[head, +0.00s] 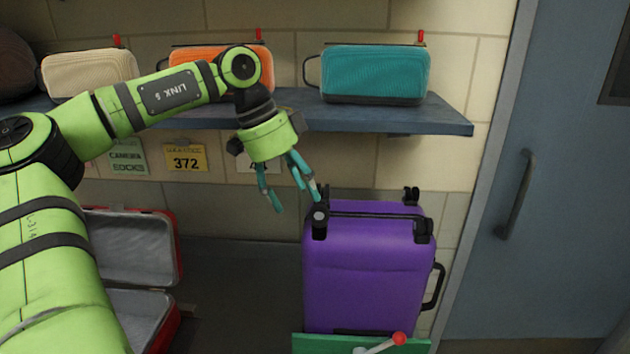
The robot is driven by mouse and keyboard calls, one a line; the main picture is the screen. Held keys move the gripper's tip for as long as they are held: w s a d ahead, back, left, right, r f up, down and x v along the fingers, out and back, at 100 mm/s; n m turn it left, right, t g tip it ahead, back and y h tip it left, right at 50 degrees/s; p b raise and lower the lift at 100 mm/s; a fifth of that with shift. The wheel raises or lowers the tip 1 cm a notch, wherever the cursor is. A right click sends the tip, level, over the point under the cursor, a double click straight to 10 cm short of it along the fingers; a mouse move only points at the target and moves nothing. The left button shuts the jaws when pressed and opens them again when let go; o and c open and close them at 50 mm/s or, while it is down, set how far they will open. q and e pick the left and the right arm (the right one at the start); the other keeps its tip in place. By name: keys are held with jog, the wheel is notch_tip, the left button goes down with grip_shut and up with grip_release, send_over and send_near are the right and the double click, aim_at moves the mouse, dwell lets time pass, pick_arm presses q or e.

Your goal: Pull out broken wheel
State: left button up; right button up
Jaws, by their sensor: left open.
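A purple suitcase (365,275) stands with its wheel end up at the centre right. A front left wheel (319,218) with a pale round hub sits at its near left top corner. Another wheel (424,231) is at the near right corner, and a back wheel (411,196) shows behind it. The back left corner is partly hidden by my finger. I cannot clearly tell which wheel is broken. My left gripper (297,201) is open and empty, pointing down just above and left of the front left wheel. My right gripper is out of view.
A green base with a red-knobbed lever (399,339) is at the suitcase's foot. An open red suitcase (130,250) lies at left. A blue shelf (450,117) above holds beige, orange and teal bags (375,72). A blue door (570,200) is at right.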

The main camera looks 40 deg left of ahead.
aim_at(320, 222)
pick_arm(q)
jog(key=w+d+p, duration=0.1)
jog(key=w+d, duration=0.1)
jog(key=shift+d+r, duration=0.1)
jog(key=shift+d, duration=0.2)
jog(key=shift+w+d+f+p, duration=0.15)
jog(key=shift+f+p, duration=0.05)
jog(key=shift+p, duration=0.3)
jog(key=shift+w+f, duration=0.1)
jog(key=shift+f, duration=0.4)
jog(key=c, duration=1.1)
jog(key=shift+o, duration=0.2)
jog(key=shift+r+p, duration=0.3)
jog(key=shift+p, duration=0.05)
